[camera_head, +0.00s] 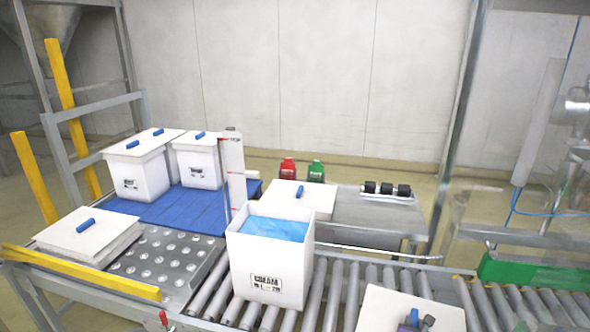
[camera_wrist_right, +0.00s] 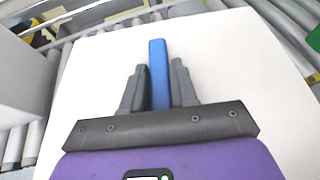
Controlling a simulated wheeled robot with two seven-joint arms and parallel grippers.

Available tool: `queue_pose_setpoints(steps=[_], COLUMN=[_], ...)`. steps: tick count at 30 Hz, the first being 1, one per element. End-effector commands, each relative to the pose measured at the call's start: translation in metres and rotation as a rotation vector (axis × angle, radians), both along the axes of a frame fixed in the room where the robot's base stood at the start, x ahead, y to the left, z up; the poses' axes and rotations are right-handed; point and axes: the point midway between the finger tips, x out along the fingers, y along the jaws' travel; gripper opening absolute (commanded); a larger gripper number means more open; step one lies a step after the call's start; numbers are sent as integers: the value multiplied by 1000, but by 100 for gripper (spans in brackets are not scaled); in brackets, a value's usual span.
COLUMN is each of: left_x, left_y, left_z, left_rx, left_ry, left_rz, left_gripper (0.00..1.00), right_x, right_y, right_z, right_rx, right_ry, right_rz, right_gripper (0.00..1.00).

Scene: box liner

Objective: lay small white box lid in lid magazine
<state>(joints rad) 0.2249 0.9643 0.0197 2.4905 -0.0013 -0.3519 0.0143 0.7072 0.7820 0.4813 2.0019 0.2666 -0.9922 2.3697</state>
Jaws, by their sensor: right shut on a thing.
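A white lid (camera_head: 385,307) with a blue handle lies at the bottom right of the head view, over the roller conveyor. It fills much of the right wrist view (camera_wrist_right: 225,75). My right gripper (camera_head: 416,322) is shut on the blue bar handle (camera_wrist_right: 158,60) of this lid, with one finger on each side. Several white lids are stacked (camera_head: 88,237) at the left, the top one with a blue handle. Another white lid-like piece (camera_head: 292,202) lies on the steel side table. I cannot tell which place is the lid magazine. My left gripper is not in view.
An open white box (camera_head: 268,278) with a blue liner stands on the rollers, left of the held lid. Lidded white boxes (camera_head: 149,178) stand on a blue surface (camera_head: 155,209). Red (camera_head: 288,169) and green (camera_head: 316,172) containers are behind. A yellow rail (camera_head: 80,272) edges the left.

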Motion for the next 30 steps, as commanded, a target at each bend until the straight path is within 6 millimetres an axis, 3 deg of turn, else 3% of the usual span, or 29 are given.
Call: queue_pose_setpoints(steps=[1,8,19,24,30], left_x=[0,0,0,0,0], left_y=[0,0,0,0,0], left_z=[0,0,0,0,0], left_rx=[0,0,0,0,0], left_ry=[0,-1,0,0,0], left_rz=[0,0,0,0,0], left_gripper=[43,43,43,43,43], right_x=[0,-20,-81,-99,-102], right_y=[0,53,155,176,178], right_z=[1,3,15,20,20], right_rx=[-1,-2,-1,0,3], right_ry=[-2,6,4,-1,-1], right_rz=[0,107,342,398,406], right_gripper=[0,0,0,0,0])
